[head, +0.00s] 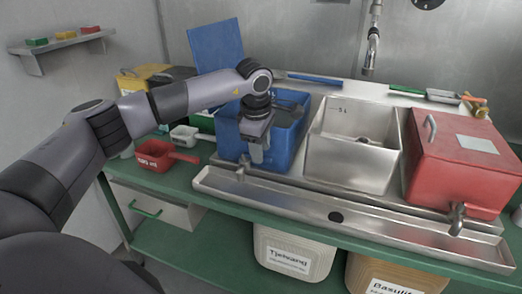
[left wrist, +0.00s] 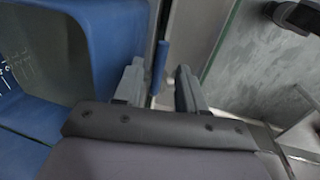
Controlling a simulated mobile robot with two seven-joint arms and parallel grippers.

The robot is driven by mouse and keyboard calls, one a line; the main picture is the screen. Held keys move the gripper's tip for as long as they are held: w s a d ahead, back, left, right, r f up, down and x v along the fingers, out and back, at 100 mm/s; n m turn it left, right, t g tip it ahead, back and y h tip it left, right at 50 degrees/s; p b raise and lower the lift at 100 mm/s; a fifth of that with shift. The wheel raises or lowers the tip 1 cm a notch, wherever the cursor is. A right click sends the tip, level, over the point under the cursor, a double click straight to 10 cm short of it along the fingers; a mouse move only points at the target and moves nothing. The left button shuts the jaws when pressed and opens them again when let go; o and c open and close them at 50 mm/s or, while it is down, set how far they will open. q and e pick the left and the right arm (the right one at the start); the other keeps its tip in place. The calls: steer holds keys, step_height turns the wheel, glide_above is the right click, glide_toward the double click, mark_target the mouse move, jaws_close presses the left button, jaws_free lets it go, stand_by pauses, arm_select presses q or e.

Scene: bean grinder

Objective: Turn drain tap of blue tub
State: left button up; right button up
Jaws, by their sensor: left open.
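The blue tub (head: 292,135) stands at the left end of the row of tubs on the bench, and its blue wall (left wrist: 105,45) fills the left of the left wrist view. Its metal drain tap (head: 243,163) is low on the front, partly hidden by my gripper. My left gripper (head: 257,152) points down in front of the tub and is open. In the left wrist view its fingers (left wrist: 160,85) stand on either side of a narrow blue bar (left wrist: 161,62), which looks like the tap's lever. I cannot tell whether they touch it. My right gripper is not in view.
A steel drip tray (head: 290,200) runs along the front below the tubs. A steel tub (head: 345,165) and a red tub (head: 440,165) with its own tap (head: 457,218) stand to the right. A red scoop (head: 155,157) lies at left.

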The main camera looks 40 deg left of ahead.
arm_select(q)
steer(key=shift+w+f, duration=0.1)
steer(key=shift+f, duration=0.65)
jaws_close()
